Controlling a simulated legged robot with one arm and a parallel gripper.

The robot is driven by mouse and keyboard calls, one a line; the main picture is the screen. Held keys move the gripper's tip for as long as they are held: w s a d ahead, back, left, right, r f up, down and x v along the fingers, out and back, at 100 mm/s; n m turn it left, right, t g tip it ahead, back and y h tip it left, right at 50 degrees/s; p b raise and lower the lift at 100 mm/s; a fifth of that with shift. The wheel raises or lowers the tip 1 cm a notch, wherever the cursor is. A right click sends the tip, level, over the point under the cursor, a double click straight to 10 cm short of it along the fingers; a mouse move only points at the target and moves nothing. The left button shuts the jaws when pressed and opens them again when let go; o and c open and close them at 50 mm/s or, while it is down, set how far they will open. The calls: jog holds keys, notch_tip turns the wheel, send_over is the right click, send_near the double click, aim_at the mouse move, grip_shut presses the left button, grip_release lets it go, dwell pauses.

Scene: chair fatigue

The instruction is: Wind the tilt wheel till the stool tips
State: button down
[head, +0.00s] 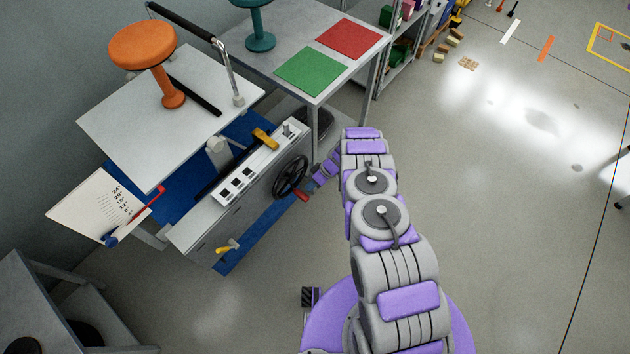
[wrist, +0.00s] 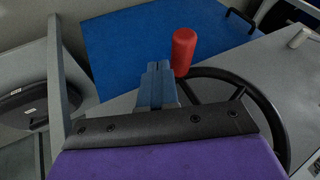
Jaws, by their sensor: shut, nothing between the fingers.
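An orange stool (head: 143,45) stands on a pale tilt board (head: 150,120); I cannot tell how far the board is tilted. The black tilt wheel (head: 291,176) is on the side of the grey control box (head: 225,222). Its red handle (head: 303,195) stands out from the rim. My gripper (head: 313,184) is beside the wheel. In the wrist view my gripper's blue-grey fingers (wrist: 157,68) are together and empty, just left of the red handle (wrist: 184,50). The wheel's rim (wrist: 262,78) curves to the right there, partly hidden behind my gripper.
An angle chart (head: 100,205) with a red pointer (head: 148,203) is left of the board. A black-topped rail (head: 185,22) rises behind. A table with green (head: 310,70) and red squares (head: 348,39) and a teal stool (head: 259,35) stands beyond. Floor on the right is open.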

jog(key=shift+s+a+f, duration=0.15)
jog(key=shift+s+a, duration=0.2)
jog(key=shift+s, duration=0.1)
jog(key=shift+s+a+f+p, duration=0.15)
jog(key=shift+s+f+p, duration=0.05)
jog(key=shift+s+p, duration=0.15)
dwell(0.4)
